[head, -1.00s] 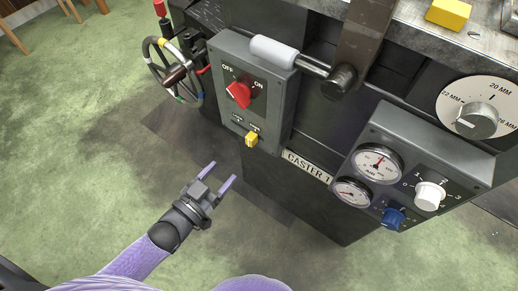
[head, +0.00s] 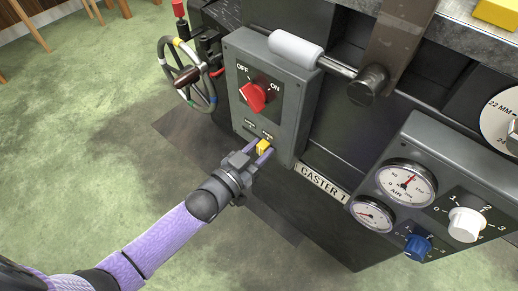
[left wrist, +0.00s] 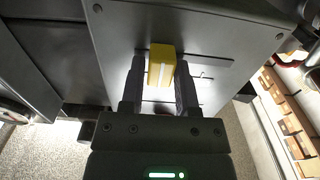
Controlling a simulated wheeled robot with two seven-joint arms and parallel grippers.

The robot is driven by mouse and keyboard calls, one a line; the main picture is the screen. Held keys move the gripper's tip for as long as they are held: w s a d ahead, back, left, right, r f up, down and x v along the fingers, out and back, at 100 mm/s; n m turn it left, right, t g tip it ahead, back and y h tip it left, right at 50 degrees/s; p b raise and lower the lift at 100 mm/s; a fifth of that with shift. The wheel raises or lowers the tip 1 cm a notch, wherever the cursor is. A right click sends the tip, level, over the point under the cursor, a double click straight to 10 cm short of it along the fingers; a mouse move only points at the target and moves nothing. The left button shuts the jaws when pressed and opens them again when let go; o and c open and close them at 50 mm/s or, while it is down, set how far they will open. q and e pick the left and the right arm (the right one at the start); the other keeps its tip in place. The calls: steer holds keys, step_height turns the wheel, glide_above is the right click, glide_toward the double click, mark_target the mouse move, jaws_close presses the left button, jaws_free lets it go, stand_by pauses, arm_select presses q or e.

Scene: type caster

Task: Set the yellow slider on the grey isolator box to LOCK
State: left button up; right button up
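The grey isolator box (head: 291,112) is on the machine front and carries a red OFF/ON rotary knob (head: 254,96). The yellow slider (head: 262,146) sticks out low on its face, under the right one of two small labels too small to read. It also shows in the left wrist view (left wrist: 161,66). My left gripper (head: 259,150) is at the slider, with one finger on each side of it. In the left wrist view the fingers (left wrist: 160,85) look open, with a narrow gap beside the slider. My right gripper is out of view.
A bar with a pale grip (head: 295,49) juts out just above the box. A handwheel (head: 188,76) stands at its left. A gauge panel (head: 425,150) with a white knob and a blue knob is at the right. Open green floor lies at the left.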

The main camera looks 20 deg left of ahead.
arm_select(q)
jaws_close()
stand_by(1.1)
